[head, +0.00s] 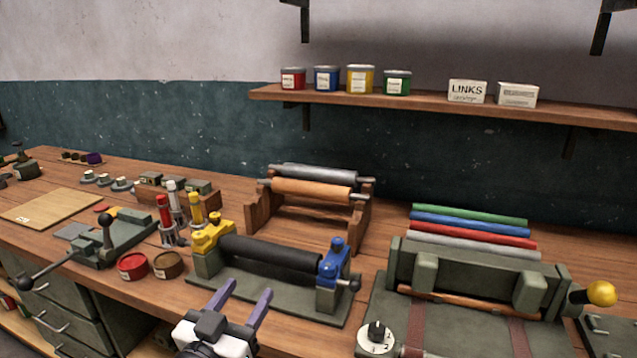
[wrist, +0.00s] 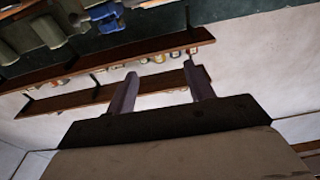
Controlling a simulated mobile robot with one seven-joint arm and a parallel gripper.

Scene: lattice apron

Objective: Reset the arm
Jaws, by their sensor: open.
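My gripper (head: 246,300) is in the lower middle of the head view, in front of the bench edge. Its two purple fingers are apart, with nothing between them. In the wrist view my gripper (wrist: 160,88) also shows open and empty, with a wall and shelves beyond it. In the head view, a black roller (head: 270,254) in a frame with a yellow end block (head: 212,234) and a blue end block (head: 335,262) stands just beyond the fingers. I cannot see any contact between my gripper and the frame.
The wooden bench (head: 232,203) is crowded. A press with a yellow knob (head: 600,294) and a dial (head: 376,336) is at right. Red (head: 132,266) and brown (head: 168,265) tins sit near the front edge. A lever tool (head: 108,240) is at left. A shelf (head: 430,101) holds cans and boxes.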

